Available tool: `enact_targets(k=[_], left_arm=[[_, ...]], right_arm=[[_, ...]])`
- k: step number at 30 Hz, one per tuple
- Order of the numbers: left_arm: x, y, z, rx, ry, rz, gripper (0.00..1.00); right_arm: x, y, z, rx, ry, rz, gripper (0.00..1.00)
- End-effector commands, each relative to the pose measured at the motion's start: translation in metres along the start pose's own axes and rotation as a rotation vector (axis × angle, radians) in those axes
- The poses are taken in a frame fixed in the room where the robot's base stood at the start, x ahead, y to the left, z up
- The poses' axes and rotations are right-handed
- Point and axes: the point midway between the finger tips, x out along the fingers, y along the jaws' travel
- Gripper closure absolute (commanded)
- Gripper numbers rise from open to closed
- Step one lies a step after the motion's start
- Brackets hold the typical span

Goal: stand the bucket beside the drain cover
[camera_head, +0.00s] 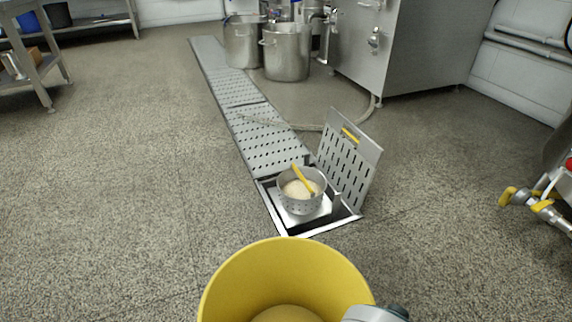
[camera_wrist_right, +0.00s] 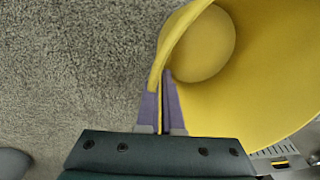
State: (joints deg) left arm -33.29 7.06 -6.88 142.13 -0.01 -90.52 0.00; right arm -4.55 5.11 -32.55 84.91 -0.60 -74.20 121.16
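The yellow bucket (camera_head: 222,295) is at the bottom middle of the head view, upright and nearer to me than the open drain. It looks empty inside. In the right wrist view the bucket (camera_wrist_right: 265,100) fills the right side, and my right gripper (camera_wrist_right: 163,85) is shut on its rim, one finger on each side of the wall. Whether the bucket's base touches the floor is hidden. The slotted metal drain cover (camera_head: 348,170) stands tilted up at the right side of the open drain. My left gripper is in neither view.
A perforated pot (camera_head: 301,205) with a yellow handle sits in the open drain (camera_head: 345,218). A perforated channel (camera_head: 262,135) runs away behind it. Steel pots (camera_head: 286,55) and a steel machine (camera_head: 415,50) stand farther back. Floor left and right of the drain is clear.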

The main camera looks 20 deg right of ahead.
Motion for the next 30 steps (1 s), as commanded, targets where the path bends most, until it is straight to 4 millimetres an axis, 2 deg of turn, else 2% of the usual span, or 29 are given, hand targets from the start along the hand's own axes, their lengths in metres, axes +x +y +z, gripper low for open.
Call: enact_targets(k=[1,6,14,21,30], left_arm=[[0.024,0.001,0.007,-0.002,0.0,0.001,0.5],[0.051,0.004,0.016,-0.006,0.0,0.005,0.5],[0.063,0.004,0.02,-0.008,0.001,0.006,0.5],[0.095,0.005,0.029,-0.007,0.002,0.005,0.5],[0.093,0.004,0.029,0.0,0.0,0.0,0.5]], right_arm=[[0.027,0.001,-0.001,-0.002,0.003,-0.002,1.0],[0.062,0.004,0.0,-0.003,0.001,-0.002,1.0],[0.077,0.005,0.0,-0.002,0.0,-0.003,1.0],[0.114,0.009,0.0,-0.002,0.001,-0.002,1.0],[0.113,0.008,0.0,-0.001,0.0,-0.003,1.0]])
